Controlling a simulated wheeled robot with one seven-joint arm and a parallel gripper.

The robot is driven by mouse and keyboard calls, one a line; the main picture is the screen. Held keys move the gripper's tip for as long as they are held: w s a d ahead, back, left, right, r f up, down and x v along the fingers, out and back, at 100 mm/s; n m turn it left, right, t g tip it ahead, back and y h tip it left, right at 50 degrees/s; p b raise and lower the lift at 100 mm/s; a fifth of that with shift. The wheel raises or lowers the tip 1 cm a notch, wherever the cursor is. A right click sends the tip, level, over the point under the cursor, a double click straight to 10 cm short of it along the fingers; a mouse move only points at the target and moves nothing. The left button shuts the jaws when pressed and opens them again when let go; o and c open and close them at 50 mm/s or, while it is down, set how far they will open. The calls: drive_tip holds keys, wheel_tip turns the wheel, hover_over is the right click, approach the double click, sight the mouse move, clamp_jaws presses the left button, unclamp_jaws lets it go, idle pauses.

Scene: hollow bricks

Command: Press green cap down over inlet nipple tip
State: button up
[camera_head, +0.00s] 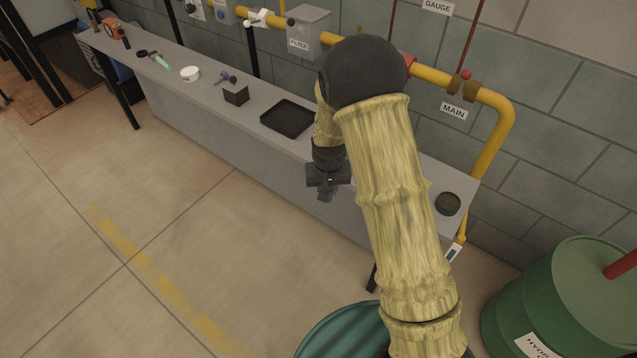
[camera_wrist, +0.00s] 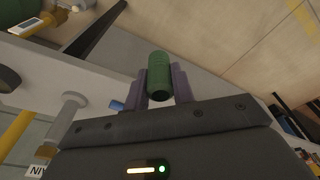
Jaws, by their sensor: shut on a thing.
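The green cap (camera_wrist: 159,76) is a short cylinder held between the two purple fingers of my gripper (camera_wrist: 160,86) in the wrist view. My gripper is shut on it. In the head view my gripper (camera_head: 327,190) hangs in front of the bench's front edge, and the cap is too small to make out there. I cannot pick out the inlet nipple for certain. A yellow pipe (camera_head: 493,150) bends down the wall at the right, past the MAIN sign (camera_head: 454,111). My arm hides part of the bench and wall.
The grey bench (camera_head: 190,105) carries a black tray (camera_head: 288,119), a small dark box (camera_head: 236,95), a white round item (camera_head: 190,73) and a dark round dish (camera_head: 448,204). A green drum (camera_head: 550,300) and a teal drum (camera_head: 338,335) stand at the lower right. The floor at left is open.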

drive_tip(key=s+d+f, duration=0.5)
drive_tip(key=d+f, duration=0.5)
drive_tip(key=d, duration=0.1)
drive_tip(key=shift+f+m, duration=0.3)
